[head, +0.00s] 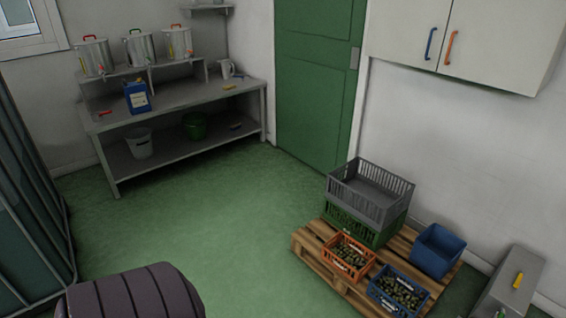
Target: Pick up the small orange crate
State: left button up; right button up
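The small orange crate (349,257) stands upright on the left front part of a wooden pallet (313,240), at the lower right of the head view. It is filled with green and dark olives. Its left side faces open floor. A green crate behind it and a blue crate to its front right stand close by. Neither of my grippers shows in this view.
A grey crate (371,190) sits on the green crate (362,228). The blue olive crate (399,291) and an empty-looking blue bin (437,250) share the pallet. A grey box (508,284) stands at right. A workbench (180,95) lines the back wall. Mid-floor is clear.

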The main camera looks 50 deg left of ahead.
aim_at(344, 258)
jog(key=u, duration=1.1)
jog(key=i, duration=0.7)
